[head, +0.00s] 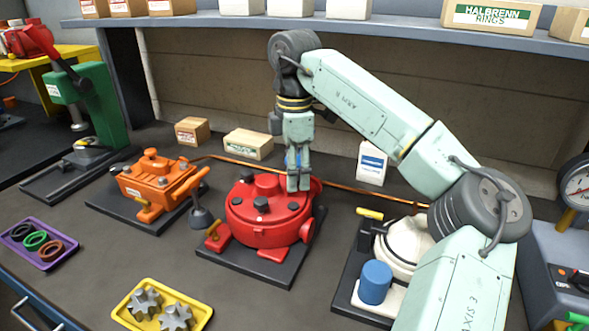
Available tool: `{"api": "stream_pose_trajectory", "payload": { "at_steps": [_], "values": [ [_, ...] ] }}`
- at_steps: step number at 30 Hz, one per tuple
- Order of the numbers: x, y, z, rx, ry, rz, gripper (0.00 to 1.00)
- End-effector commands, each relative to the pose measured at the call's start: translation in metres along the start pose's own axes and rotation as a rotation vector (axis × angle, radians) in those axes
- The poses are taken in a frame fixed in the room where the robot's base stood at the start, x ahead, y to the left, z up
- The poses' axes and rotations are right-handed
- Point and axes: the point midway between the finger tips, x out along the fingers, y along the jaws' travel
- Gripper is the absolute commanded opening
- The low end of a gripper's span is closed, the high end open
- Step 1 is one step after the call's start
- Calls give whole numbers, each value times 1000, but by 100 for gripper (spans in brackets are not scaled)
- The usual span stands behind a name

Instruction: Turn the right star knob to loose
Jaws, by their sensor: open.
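A round red motor housing (252,238) sits on a dark base plate (253,267) in the middle of the bench. Small dark knobs show on its top: one at the back left (247,178), one at the front (261,204) and one at the right (293,206). At this size I cannot tell which is the right star knob, nor its setting. My gripper (298,184) points down over the back right of the red housing, open. It covers part of the housing's top there. I see nothing held in it, and I cannot tell whether its fingertips touch anything.
An orange motor (153,188) stands to the left. A blue cylinder (375,283) stands at the right. A yellow tray (137,323) holds grey star-shaped parts, and a purple tray (62,260) holds rings. A copper-coloured pipe (345,189) runs behind. A shelf (400,34) hangs above.

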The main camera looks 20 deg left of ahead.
Motion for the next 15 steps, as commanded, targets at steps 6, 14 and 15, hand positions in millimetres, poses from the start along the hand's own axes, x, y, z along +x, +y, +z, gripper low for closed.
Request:
{"api": "stream_pose_trajectory", "payload": {
  "at_steps": [6, 14, 15],
  "values": [
    [0, 0, 0, 0, 0, 0, 32],
    [0, 0, 0, -1, 0, 0, 15],
    [0, 0, 0, -1, 0, 0, 12]
  ]
}}
